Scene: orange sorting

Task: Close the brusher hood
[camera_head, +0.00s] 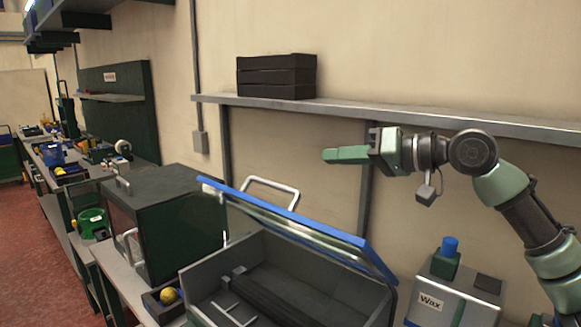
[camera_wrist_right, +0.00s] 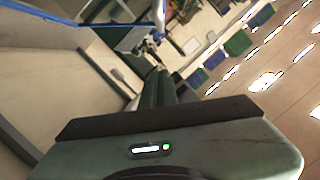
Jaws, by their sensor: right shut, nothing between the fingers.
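The brusher is a grey open-topped box (camera_head: 212,273) at the bottom centre of the head view, with a dark roller inside. Its hood (camera_head: 300,232), a clear panel with a blue edge and a metal handle (camera_head: 270,190), stands raised and tilted. The blue edge (camera_wrist_right: 40,12) also appears at the upper left of the right wrist view. My right gripper (camera_head: 328,155) is shut and empty, up behind and above the hood, pointing left and apart from it. Its fingers (camera_wrist_right: 160,88) show in the wrist view. My left gripper is not in view.
A wax box (camera_head: 440,301) with a blue-capped bottle stands right of the brusher. A wall shelf (camera_head: 400,112) with black crates (camera_head: 277,77) runs behind my right arm.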

